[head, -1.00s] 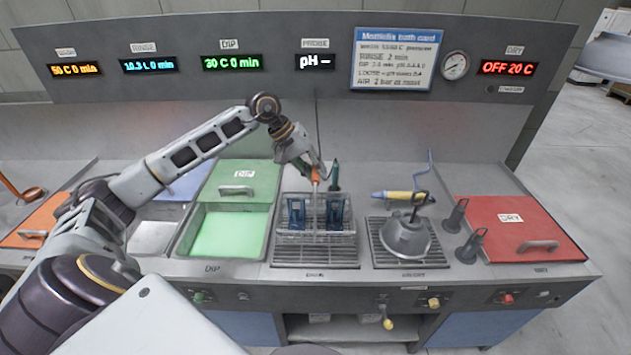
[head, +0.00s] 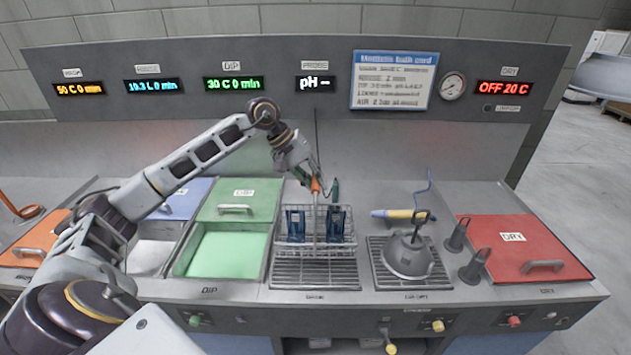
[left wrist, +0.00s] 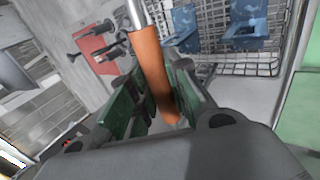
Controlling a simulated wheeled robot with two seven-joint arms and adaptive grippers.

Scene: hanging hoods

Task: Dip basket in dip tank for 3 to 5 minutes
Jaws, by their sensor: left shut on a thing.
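The wire basket (head: 317,238) carries blue pieces (head: 296,224) and hangs upright by a tall handle with an orange grip (head: 316,186). My left gripper (head: 317,183) is shut on that grip; the left wrist view shows its green pads either side of the orange grip (left wrist: 153,70) and the basket mesh (left wrist: 245,62) beyond. The basket is over the back of the middle drain grate (head: 315,275), seemingly just above it. The dip tank (head: 225,254) is left of the basket, open, with pale green liquid; its green lid (head: 239,203) lies behind it. My right gripper is not seen.
The blue-lidded rinse tank (head: 184,205) and orange wash lid (head: 38,238) are further left. The dip display reads 30 C, 0 min.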

